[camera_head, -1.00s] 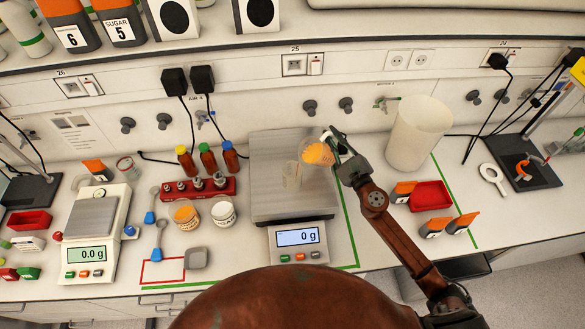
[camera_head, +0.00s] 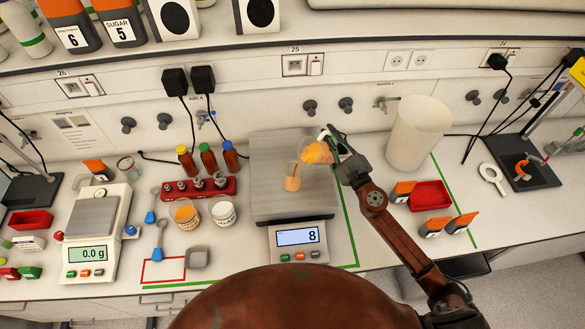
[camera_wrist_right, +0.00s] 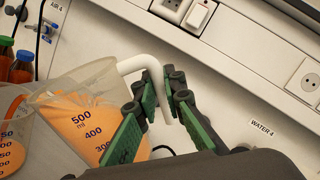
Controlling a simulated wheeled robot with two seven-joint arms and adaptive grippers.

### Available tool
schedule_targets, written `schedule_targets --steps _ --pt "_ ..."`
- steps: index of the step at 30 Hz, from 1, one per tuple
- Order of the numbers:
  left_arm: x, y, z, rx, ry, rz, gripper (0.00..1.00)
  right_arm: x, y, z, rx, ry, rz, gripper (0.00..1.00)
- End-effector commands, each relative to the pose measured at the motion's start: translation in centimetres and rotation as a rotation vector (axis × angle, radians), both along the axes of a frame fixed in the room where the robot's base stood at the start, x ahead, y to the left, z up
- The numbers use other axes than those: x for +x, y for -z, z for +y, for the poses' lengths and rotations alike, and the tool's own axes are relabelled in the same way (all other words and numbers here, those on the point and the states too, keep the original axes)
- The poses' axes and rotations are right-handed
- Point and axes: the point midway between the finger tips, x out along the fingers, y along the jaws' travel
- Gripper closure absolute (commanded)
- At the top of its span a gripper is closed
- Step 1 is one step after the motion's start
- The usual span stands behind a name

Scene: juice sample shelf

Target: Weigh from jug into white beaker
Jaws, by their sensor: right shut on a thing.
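A clear jug (camera_head: 316,153) of orange juice is tilted to the left above the large balance pan (camera_head: 275,212). My right gripper (camera_head: 334,141) is shut on its white handle (camera_wrist_right: 150,66). The jug (camera_wrist_right: 88,112) shows volume marks in the right wrist view. A small see-through beaker (camera_head: 292,170) stands upright on the pan, below and left of the jug's lip, with orange juice in it. Part of this beaker (camera_wrist_right: 12,150) shows in the wrist view. The balance display (camera_head: 298,236) reads 8, with no unit visible. My left gripper is out of view.
A large white container (camera_head: 417,135) stands right of my gripper. A red tray (camera_head: 432,195) lies in front of it. A red rack (camera_head: 197,189), two small tubs and a second balance (camera_head: 90,250) reading 0.0 g stand to the left.

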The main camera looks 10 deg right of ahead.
Motion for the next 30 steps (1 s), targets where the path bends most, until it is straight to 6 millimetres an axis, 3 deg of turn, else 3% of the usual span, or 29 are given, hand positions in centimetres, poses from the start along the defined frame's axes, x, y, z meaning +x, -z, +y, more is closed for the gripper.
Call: schedule_targets --steps 30 --pt "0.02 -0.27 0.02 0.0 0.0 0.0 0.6 -0.2 -0.95 0.45 -0.055 0.0 -0.032 1.0"
